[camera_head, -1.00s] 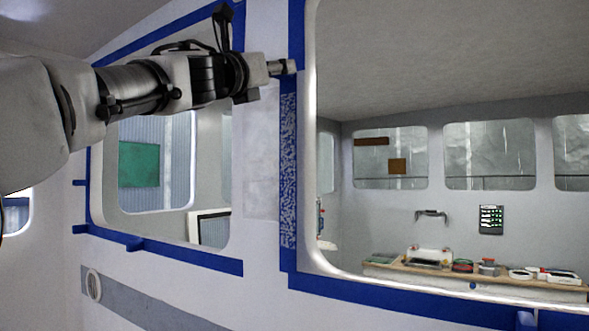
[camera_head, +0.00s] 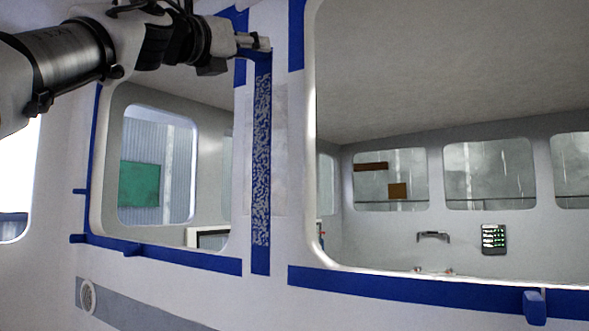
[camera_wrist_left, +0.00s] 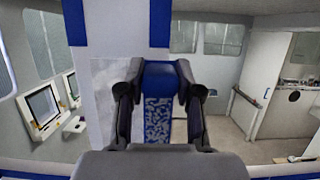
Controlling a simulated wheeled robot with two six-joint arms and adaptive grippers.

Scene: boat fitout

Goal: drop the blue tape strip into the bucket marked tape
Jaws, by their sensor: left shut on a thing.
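A blue tape strip (camera_head: 262,160) with a pale mottled face hangs straight down in the head view, in front of the wall post between two windows. My left gripper (camera_head: 262,44) is shut on its top end. In the left wrist view the strip (camera_wrist_left: 158,108) sits between the two fingers of the left gripper (camera_wrist_left: 159,75), its mottled face below the plain blue top. The strip looks apart from the frame of the large window. No bucket marked tape shows in these views. My right gripper is not in view.
Blue masking tape (camera_head: 400,284) runs along the lower edge of the large window, and more tape edges the smaller window at left. A blue tab (camera_head: 535,306) sticks out at lower right.

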